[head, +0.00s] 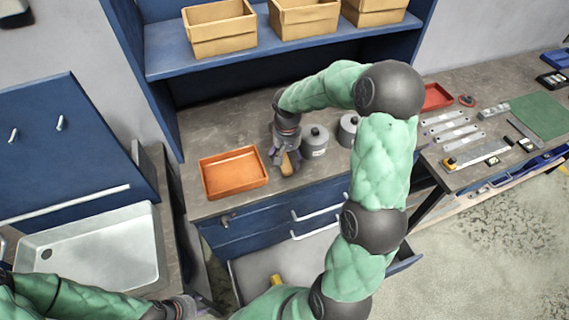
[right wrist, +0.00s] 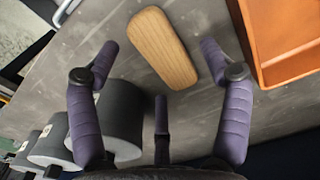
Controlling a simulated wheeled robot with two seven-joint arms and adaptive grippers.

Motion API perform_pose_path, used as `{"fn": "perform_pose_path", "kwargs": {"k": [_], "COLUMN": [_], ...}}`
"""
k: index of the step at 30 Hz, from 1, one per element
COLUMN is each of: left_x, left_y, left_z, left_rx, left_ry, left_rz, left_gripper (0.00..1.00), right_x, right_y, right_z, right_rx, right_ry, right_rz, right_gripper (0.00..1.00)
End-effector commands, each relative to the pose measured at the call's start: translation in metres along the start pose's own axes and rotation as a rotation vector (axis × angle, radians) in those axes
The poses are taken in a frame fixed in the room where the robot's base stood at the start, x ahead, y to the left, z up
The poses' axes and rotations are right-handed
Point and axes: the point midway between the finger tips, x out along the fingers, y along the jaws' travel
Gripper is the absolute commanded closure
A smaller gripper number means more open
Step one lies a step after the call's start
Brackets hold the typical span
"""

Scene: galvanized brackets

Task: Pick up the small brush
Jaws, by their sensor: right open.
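The small brush (right wrist: 162,48) shows as a pale wooden oblong with rounded ends, lying on the grey counter in the right wrist view. In the head view only a bit of it (head: 287,166) shows below my right gripper (head: 284,158). In the right wrist view my right gripper (right wrist: 160,80) is open, its purple fingers spread either side of the brush's near end and apart from it. The brush's underside is hidden. My left gripper (head: 181,308) is at the bottom edge of the head view, far from the brush, and its fingers are not clear.
An orange tray (head: 204,187) lies just left of the brush. Grey cylinders (head: 314,141) stand close to its right. A blue shelf with wooden bins (head: 219,42) is behind. A drawer below is open. A sink (head: 93,262) is at left, and a bench with metal brackets (head: 455,132) at right.

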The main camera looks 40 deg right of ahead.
Motion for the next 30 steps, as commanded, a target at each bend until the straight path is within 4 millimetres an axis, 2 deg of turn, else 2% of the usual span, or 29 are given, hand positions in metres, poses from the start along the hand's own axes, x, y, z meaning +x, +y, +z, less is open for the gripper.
{"fn": "perform_pose_path", "kwargs": {"k": [3, 6, 14, 21, 30], "left_x": [0.001, 0.001, 0.001, 0.001, 0.001], "left_y": [0.0, 0.0, 0.0, 0.0, 0.0], "left_z": [0.0, 0.0, 0.0, 0.0, 0.0], "left_rx": [0.0, 0.0, 0.0, 0.0, 0.0], "left_ry": [0.0, 0.0, 0.0, 0.0, 0.0], "left_rz": [0.0, 0.0, 0.0, 0.0, 0.0], "left_gripper": [0.6, 0.6, 0.6, 0.6, 0.6], "right_x": [0.016, 0.023, 0.025, 0.025, 0.025], "right_y": [0.001, 0.0, 0.0, 0.0, 0.0], "right_z": [0.001, 0.001, 0.001, 0.001, 0.001], "right_rx": [-0.001, 0.0, 0.0, -0.001, -0.001], "right_ry": [-0.003, -0.001, 0.001, 0.0, 0.0], "right_rz": [0.001, 0.0, 0.0, 0.0, 0.0], "right_gripper": [0.21, 0.21, 0.21, 0.82, 0.83]}}
